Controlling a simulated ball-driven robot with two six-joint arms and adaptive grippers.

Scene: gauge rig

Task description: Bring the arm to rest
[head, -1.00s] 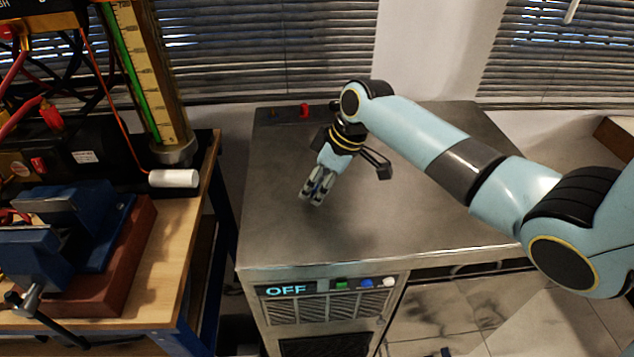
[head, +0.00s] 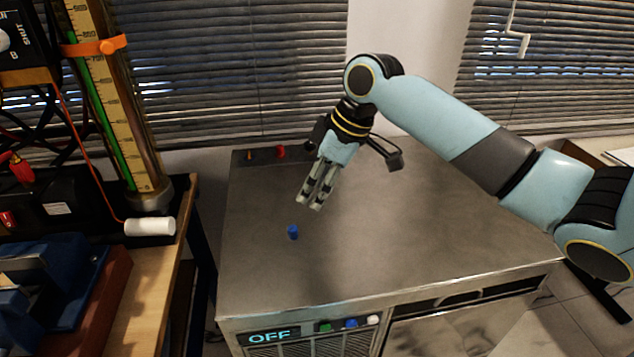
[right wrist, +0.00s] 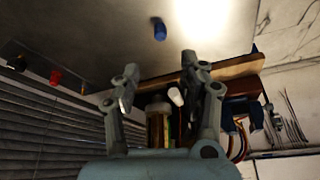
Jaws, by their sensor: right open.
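My right gripper (head: 312,203) hangs above the metal cabinet top, fingers pointing down and to the left in the head view. In the right wrist view its two fingers (right wrist: 160,90) stand apart with nothing between them in their grip. A small blue cylinder (head: 293,232) stands on the cabinet top, just below and left of the fingertips and apart from them. The blue cylinder also shows in the right wrist view (right wrist: 159,29), beyond the fingers. My left gripper is in neither view.
The metal cabinet (head: 430,235) has an OFF display (head: 270,337) and coloured buttons on its front. A red knob (head: 280,151) sits at its back left. At left, a wooden bench carries a gauge column (head: 115,100), a white cylinder (head: 150,226) and a blue vise (head: 55,280).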

